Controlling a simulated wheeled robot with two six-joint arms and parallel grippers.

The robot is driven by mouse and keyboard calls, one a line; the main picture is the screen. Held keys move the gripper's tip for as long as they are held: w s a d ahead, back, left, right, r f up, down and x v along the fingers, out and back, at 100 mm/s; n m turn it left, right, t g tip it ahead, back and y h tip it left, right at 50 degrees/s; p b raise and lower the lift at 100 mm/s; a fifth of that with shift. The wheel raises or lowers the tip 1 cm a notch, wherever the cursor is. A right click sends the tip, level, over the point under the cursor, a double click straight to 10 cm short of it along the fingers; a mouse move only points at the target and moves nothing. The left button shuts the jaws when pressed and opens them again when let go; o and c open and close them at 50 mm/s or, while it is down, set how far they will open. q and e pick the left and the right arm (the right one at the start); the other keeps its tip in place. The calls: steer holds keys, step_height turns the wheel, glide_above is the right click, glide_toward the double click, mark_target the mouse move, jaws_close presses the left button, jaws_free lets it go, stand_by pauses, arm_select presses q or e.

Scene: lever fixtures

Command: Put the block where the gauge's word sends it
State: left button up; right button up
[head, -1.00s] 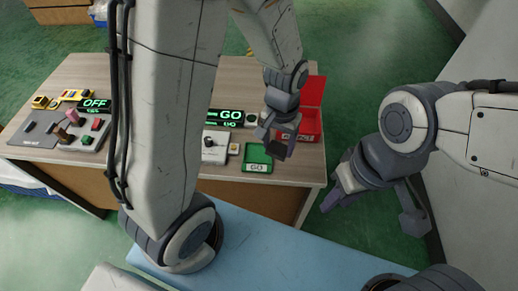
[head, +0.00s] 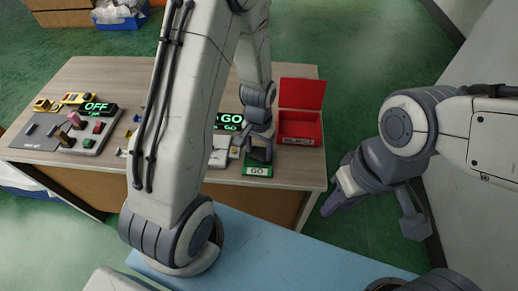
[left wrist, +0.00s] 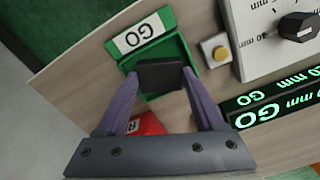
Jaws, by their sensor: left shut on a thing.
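My left gripper (head: 259,158) is over the green GO tray (head: 258,171). In the left wrist view its two fingers (left wrist: 160,78) are shut on a dark block (left wrist: 160,76). The block is over the open inside of the green tray (left wrist: 120,48), whose white label reads GO; I cannot tell whether it touches the tray floor. The gauge's display (left wrist: 262,112) glows green with GO and a millimetre reading. It also shows in the head view (head: 230,121), partly behind my left arm. My right gripper (head: 338,203) hangs off the table's right side; its jaw opening is unclear.
A red bin (head: 300,128) with a raised lid stands just behind and right of the green tray. A white panel with a black knob (left wrist: 299,28) and a yellow button (left wrist: 215,49) lie beside the tray. A fixture board with an OFF display (head: 96,107) is at left.

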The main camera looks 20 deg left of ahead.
mark_target(259, 154)
arm_select(q)
steer(key=shift+f, duration=0.2)
steer(key=o, duration=1)
steer(key=shift+w+r, duration=0.1)
steer(key=shift+r, duration=0.45)
step_height(259, 154, up, 10)
steer(key=r, duration=0.1)
steer(key=s+d+r+m, duration=0.3)
steer(key=s+d, duration=0.3)
steer(key=s, duration=0.3)
steer(key=s+d+r+m+h, duration=0.1)
steer(key=s+d+r+m, duration=0.2)
steer(key=s, duration=0.6)
steer(key=d+r, duration=0.2)
steer(key=d, duration=0.1)
steer(key=shift+s+d, duration=0.2)
steer(key=shift+d, duration=0.1)
steer(key=shift+r, duration=0.15)
